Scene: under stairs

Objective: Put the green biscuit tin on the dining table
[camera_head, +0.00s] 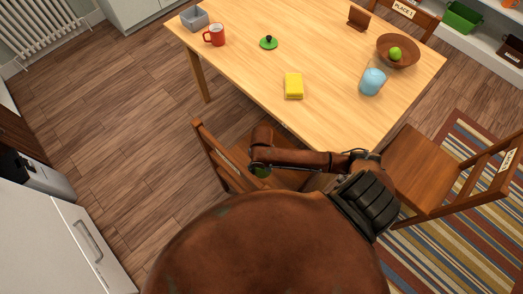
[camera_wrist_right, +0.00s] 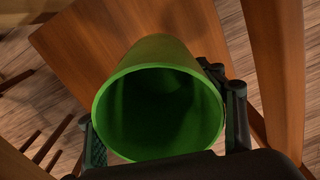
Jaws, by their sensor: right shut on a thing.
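The green biscuit tin (camera_wrist_right: 160,105) is between the fingers of my right gripper (camera_wrist_right: 163,125) in the right wrist view. Its round open top faces the camera, and the inside looks dark and empty. My right gripper is shut on it, over a wooden chair seat. In the head view only a small part of the tin (camera_head: 262,171) shows below my right arm, beside the table's near edge. A green lid with a dark knob (camera_head: 268,42) lies on the dining table (camera_head: 240,65). My left gripper is not in view.
On the table are a yellow block (camera_head: 293,86), a blue jar (camera_head: 372,81), a brown bowl (camera_head: 412,52) with a green fruit, a red mug (camera_head: 215,35) and a grey box (camera_head: 194,17). Chairs stand at the near edge (camera_head: 215,153) and right (camera_head: 430,170). The table's middle has free room.

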